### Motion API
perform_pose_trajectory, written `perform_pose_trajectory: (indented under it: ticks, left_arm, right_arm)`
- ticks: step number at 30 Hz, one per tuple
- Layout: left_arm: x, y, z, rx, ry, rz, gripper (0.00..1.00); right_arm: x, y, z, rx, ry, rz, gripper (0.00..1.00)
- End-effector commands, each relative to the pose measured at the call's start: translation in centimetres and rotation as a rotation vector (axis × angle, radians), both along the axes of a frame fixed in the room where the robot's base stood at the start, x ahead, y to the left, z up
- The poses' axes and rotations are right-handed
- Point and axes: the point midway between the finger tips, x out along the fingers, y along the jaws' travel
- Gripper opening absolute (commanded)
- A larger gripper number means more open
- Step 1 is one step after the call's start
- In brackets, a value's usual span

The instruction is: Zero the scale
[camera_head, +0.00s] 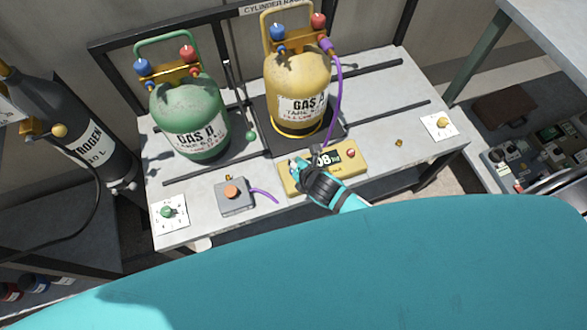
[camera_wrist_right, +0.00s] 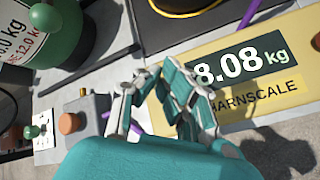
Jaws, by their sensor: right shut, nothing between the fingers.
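The yellow scale readout box (camera_head: 345,172) lies along the front of the grey bench, its dark display partly covered in the head view. In the wrist view the display (camera_wrist_right: 240,62) reads 8.08 kg, possibly with a digit hidden. A red button (camera_head: 351,153) is at the box's right end. The yellow GAS A cylinder (camera_head: 297,80) stands upright on the black scale platform (camera_head: 268,143). My right gripper (camera_head: 296,168) is shut and empty over the left end of the box; its fingertips also show in the wrist view (camera_wrist_right: 150,82). I cannot tell whether it touches. My left gripper is out of view.
The green GAS D cylinder (camera_head: 189,118) stands left of the platform. A purple hose (camera_head: 338,90) runs down from the yellow cylinder. A grey box with an orange knob (camera_head: 232,192) sits left of the readout. A black nitrogen cylinder (camera_head: 82,130) stands left of the bench.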

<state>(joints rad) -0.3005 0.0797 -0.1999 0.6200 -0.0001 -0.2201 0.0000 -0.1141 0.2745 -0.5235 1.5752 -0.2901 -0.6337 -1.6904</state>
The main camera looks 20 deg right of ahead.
Motion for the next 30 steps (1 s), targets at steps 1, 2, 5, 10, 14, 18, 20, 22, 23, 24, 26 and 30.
perform_pose_trajectory:
  ticks: [1, 2, 5, 10, 14, 18, 20, 22, 23, 24, 26, 30]
  left_arm:
    - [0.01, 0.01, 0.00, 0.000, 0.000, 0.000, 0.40]
    - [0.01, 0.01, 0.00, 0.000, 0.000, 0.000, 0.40]
    - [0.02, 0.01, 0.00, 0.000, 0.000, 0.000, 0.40]
    - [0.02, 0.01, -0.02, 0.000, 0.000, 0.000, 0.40]
    - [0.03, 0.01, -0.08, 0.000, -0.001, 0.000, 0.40]
    - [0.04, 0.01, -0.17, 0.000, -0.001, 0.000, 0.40]
    - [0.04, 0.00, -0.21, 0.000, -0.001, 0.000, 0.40]
    - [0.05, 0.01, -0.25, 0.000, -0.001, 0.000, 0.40]
    - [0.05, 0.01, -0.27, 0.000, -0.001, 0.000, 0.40]
    - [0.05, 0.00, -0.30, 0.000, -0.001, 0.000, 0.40]
    - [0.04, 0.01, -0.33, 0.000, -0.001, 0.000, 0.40]
    - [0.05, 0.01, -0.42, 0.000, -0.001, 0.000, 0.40]
  right_arm:
    - [0.03, 0.00, -0.02, 0.001, -0.001, 0.001, 0.00]
    - [0.03, 0.00, -0.01, 0.000, -0.001, 0.000, 0.00]
    - [0.03, 0.00, 0.01, 0.000, -0.001, 0.000, 0.00]
    - [0.04, 0.00, -0.01, 0.000, -0.001, 0.000, 0.00]
    - [0.04, 0.01, -0.13, 0.000, -0.001, 0.000, 0.00]
    - [0.05, 0.01, -0.29, 0.000, -0.001, 0.000, 0.00]
    - [0.05, 0.01, -0.36, 0.001, -0.002, 0.001, 0.00]
    - [0.05, 0.01, -0.45, 0.001, -0.002, 0.001, 0.00]
    - [0.06, 0.01, -0.48, 0.001, -0.002, 0.001, 0.00]
    - [0.05, 0.01, -0.53, 0.001, -0.002, 0.001, 0.00]
    - [0.05, 0.01, -0.60, 0.001, -0.002, 0.001, 0.00]
    - [0.05, 0.01, -0.78, 0.001, -0.002, 0.001, 0.00]
